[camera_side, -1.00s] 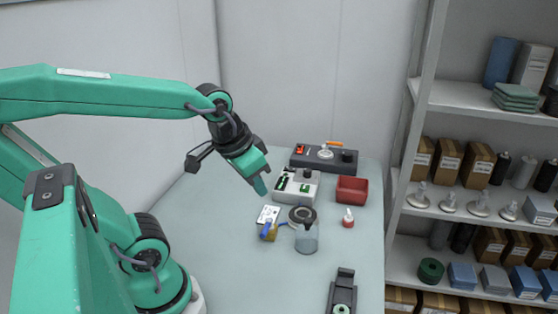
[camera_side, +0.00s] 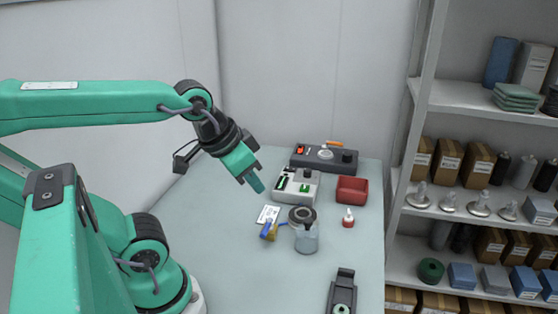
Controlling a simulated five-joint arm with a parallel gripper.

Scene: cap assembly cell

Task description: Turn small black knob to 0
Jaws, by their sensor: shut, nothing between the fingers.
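A small black knob (camera_side: 307,173) sits on top of the pale grey box (camera_side: 312,190), near its back right. Another black knob (camera_side: 349,156) is at the right end of the dark control panel (camera_side: 320,164) behind it. I cannot read the markings around either knob. My gripper (camera_side: 257,185) is shut and empty. It points down and right, in the air to the left of the pale grey box, apart from both knobs.
A glass jar with a dark lid (camera_side: 306,238), a yellow and blue item (camera_side: 269,231) and a white label card (camera_side: 268,214) stand in front of the box. A red bin (camera_side: 351,190) and small red-based bottle (camera_side: 348,218) are to the right. The left table is clear.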

